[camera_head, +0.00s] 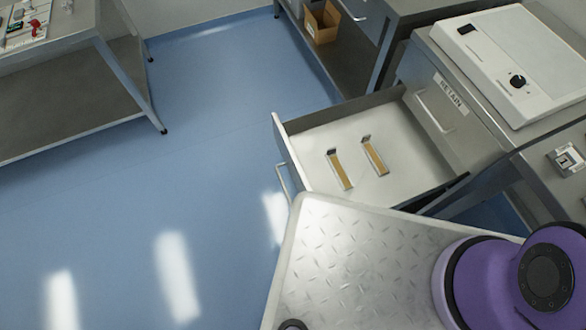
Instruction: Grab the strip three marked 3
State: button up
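Two small strips lie apart inside an open drawer, each tan with a grey end piece. The left strip (341,172) and the right strip (375,158) are roughly parallel. Any number on them is too small to read, so I cannot tell which is marked 3. The drawer (312,181) is pulled out from a cabinet labelled "RETAIN" (450,93). My gripper is not in view; only a purple part of my arm shows at the lower right.
A white device with a black knob (518,81) sits on the cabinet top. A steel table (75,87) stands at the upper left, with small items on it. A cardboard box (322,22) is on a low shelf at the top. Blue floor (180,150) between is clear.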

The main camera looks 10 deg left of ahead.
aim_at(379, 166)
jog(key=k+l+u, duration=0.7)
jog(key=k, duration=0.25)
jog(key=j, duration=0.1)
